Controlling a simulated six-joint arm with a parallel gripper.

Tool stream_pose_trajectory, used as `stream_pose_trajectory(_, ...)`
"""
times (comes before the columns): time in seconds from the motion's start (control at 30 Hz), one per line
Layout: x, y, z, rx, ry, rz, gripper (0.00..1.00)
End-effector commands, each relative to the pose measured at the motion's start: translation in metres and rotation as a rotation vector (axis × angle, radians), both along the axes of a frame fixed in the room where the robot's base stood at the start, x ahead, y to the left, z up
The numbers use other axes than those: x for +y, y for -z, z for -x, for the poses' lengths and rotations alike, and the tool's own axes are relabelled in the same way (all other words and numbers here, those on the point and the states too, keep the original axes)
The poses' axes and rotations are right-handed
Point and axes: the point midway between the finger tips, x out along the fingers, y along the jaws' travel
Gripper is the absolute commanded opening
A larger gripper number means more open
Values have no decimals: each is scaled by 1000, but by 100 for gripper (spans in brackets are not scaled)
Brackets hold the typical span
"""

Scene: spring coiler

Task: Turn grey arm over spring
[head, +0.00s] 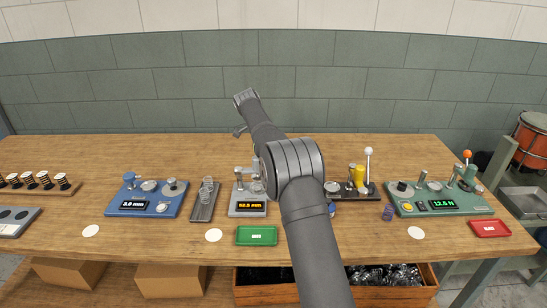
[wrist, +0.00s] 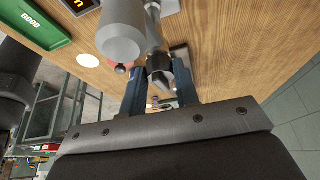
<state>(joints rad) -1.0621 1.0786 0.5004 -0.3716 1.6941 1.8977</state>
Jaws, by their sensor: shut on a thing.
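The grey gauge (head: 247,207) with a lit yellow display stands behind the green tray in the head view, partly covered by my own arm. In the wrist view a large grey rounded post (wrist: 120,38) stands close to my gripper (wrist: 160,88). My elbow hides the fingertips in the head view. I cannot make out a spring under the arm.
The green tray (head: 256,236) lies in front of the gauge. A dark tray (head: 203,205) with clear coils is left of it. A blue station (head: 147,198) stands further left. A green station (head: 437,199) and red tray (head: 490,228) are right.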

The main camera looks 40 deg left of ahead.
Motion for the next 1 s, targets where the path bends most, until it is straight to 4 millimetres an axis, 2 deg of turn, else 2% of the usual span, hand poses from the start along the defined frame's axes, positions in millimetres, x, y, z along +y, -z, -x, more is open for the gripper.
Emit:
stream_pose_trajectory(0.3,1,0,0,2,118,-1,0)
stream_pose_trajectory(0.83,1,0,-1,1,141,-1,0)
stream_pose_trajectory(0.87,1,0,-1,1,141,-1,30)
stream_pose_trajectory(0.97,1,0,-1,1,141,-1,50)
stream_pose_trajectory(1.0,1,0,-1,1,141,-1,50)
